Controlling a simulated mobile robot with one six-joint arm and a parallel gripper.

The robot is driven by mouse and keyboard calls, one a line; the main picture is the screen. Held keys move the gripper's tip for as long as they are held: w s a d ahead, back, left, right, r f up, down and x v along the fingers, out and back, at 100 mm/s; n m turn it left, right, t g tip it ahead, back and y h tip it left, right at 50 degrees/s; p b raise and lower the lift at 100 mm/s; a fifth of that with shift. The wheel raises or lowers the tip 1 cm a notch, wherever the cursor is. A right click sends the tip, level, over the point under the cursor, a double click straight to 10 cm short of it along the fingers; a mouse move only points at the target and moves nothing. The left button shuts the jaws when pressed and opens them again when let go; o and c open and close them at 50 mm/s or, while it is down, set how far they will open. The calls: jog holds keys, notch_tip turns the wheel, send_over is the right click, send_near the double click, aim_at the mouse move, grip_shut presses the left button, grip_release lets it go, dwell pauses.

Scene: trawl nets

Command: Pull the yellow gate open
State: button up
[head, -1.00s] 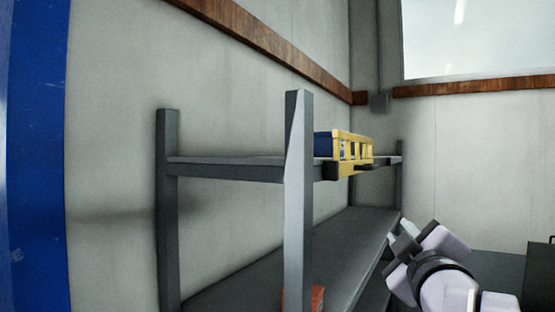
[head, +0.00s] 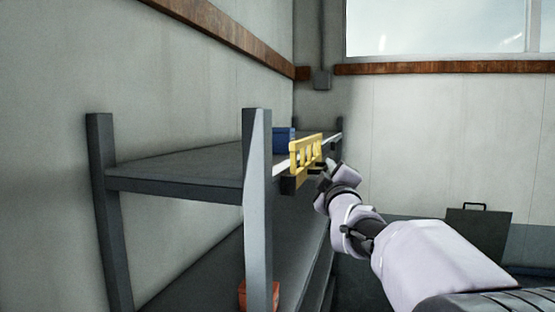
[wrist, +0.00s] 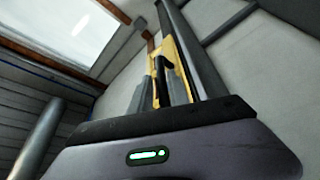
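The yellow gate (head: 306,155) is a slatted panel at the front edge of the upper shelf (head: 180,165), with a dark handle on its outer side. My gripper (head: 321,174) is at the handle, just right of and below the gate. In the wrist view the black handle (wrist: 164,68) shows between my two grey fingers (wrist: 160,92), with yellow gate parts (wrist: 158,62) behind it. The fingers stand apart; contact with the handle cannot be made out. A blue box (head: 283,140) sits on the shelf behind the gate.
A grey post (head: 257,210) stands at the rack's near corner. A red object (head: 245,296) is on the lower shelf. A dark case with a handle (head: 479,228) stands by the back wall.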

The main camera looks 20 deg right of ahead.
jog(key=shift+w+r, duration=0.1)
jog(key=shift+w, duration=0.85)
jog(key=shift+s, duration=0.1)
jog(key=shift+s, duration=0.1)
grip_shut()
jog(key=shift+r, duration=0.1)
dwell(0.4)
